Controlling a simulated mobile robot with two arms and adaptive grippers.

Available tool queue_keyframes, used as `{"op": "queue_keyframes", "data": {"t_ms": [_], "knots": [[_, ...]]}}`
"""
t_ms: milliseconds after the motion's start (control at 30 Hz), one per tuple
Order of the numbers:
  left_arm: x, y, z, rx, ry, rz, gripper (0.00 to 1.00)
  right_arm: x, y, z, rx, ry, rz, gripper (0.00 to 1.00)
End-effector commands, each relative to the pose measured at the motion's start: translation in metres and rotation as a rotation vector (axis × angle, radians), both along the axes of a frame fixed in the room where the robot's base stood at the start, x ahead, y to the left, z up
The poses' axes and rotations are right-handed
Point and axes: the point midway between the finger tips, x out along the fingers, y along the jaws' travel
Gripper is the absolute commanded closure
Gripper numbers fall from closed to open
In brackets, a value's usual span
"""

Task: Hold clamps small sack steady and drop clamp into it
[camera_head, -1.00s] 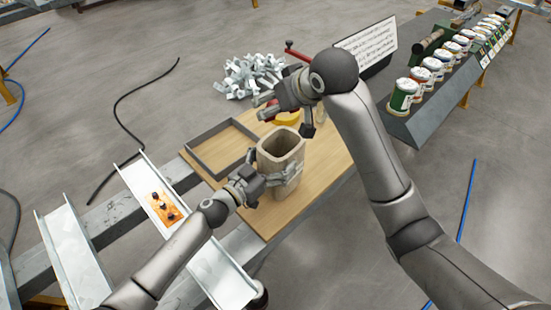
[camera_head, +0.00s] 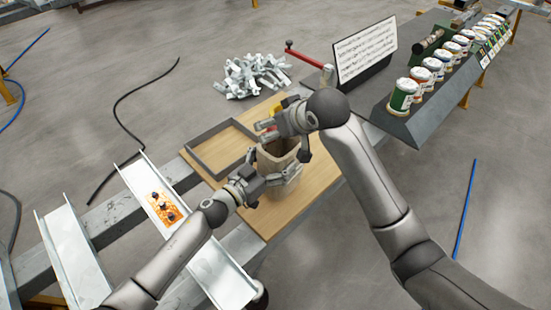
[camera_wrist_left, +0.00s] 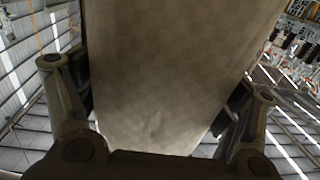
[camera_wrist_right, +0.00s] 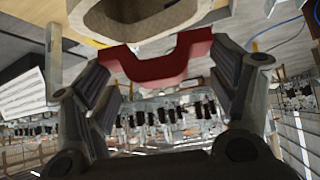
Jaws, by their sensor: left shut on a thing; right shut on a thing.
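The small sack (camera_head: 293,172) is beige, open at the top, and stands upright on the wooden board. My left gripper (camera_head: 272,181) is shut on the sack's lower side; in the left wrist view the sack (camera_wrist_left: 170,80) fills the space between the fingers. My right gripper (camera_head: 284,140) is over the sack's opening and partly hides it. In the right wrist view my right gripper is shut on a red, curved clamp (camera_wrist_right: 165,66). The sack's rim (camera_wrist_right: 140,35) shows just beyond the clamp. The inside of the sack is mostly hidden.
A dark shallow tray frame (camera_head: 208,163) lies on the wooden board (camera_head: 322,187), left of the sack. Behind are a pile of grey metal parts (camera_head: 250,77), a red-handled bar (camera_head: 305,59) and a printed sheet (camera_head: 367,50). Several cans (camera_head: 403,95) line the right bench.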

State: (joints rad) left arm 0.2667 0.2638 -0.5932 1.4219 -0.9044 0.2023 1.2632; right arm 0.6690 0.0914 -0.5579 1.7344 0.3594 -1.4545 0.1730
Motion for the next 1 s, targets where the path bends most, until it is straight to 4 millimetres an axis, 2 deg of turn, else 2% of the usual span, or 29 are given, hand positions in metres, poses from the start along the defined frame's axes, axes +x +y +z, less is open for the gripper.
{"op": "queue_keyframes", "data": {"t_ms": [200, 467, 500, 633, 1000], "knots": [[-0.0004, -0.0002, -0.001, 0.0, 0.003, 0.0, 0.4, 0.0001, -0.0001, -0.0098, 0.0, -0.002, -0.001, 0.52], [-0.0004, -0.0002, -0.001, 0.0, 0.003, 0.0, 0.4, 0.0002, 0.0001, -0.0103, 0.001, -0.003, -0.001, 0.52], [-0.0004, -0.0002, -0.001, 0.0, 0.003, 0.0, 0.4, 0.0001, 0.0001, -0.0102, 0.001, -0.003, 0.0, 0.16], [-0.0004, -0.0002, -0.001, 0.0, 0.003, 0.0, 0.4, 0.0001, 0.0001, -0.0103, 0.001, -0.003, 0.0, 0.0], [-0.0005, -0.0002, -0.001, -0.001, 0.002, -0.001, 0.4, -0.0006, -0.0002, -0.0113, 0.0, 0.001, 0.0, 0.0]]}}
